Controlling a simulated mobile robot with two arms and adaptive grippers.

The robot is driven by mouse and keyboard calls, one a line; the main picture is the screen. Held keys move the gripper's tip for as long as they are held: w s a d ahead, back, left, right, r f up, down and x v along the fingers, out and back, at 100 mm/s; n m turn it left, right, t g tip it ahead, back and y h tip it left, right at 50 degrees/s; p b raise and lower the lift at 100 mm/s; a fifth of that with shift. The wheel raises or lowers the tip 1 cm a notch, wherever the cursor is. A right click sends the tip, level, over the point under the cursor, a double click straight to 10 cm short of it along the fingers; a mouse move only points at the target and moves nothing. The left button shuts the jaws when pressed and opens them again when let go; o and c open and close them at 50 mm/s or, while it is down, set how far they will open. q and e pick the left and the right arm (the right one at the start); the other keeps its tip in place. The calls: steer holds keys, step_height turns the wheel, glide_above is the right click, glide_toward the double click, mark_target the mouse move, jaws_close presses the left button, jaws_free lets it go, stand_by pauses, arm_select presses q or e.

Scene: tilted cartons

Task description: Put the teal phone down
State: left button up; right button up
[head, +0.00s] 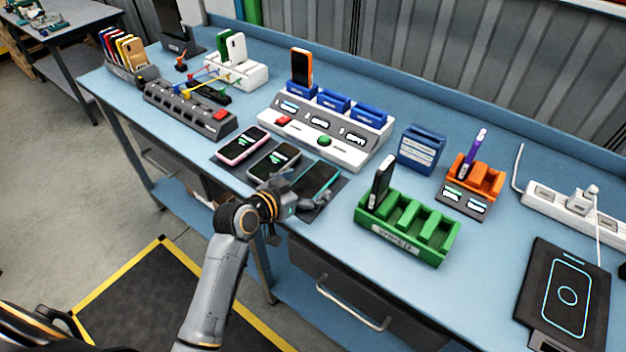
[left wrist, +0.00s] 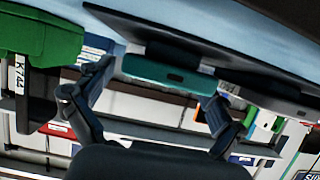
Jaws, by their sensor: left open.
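The teal phone (head: 317,178) lies flat, dark screen up, at the right end of a dark mat (head: 338,190) near the table's front edge. My left gripper (head: 298,196) is at the phone's near end, its fingers partly covering that end in the head view. The left gripper is open and holds nothing. My right gripper is not in view.
A pink-edged phone (head: 243,145) and another phone (head: 273,162) lie left of the teal one. A green slotted tray (head: 400,240) holding one dark phone stands to the right. A white console (head: 352,150) with blue holders stands behind. Clear table lies between mat and green tray.

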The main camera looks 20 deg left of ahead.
arm_select(q)
steer(key=shift+w, duration=0.2)
steer(key=shift+s, duration=0.1)
steer(key=c, duration=1.5)
steer(key=shift+r, duration=0.1)
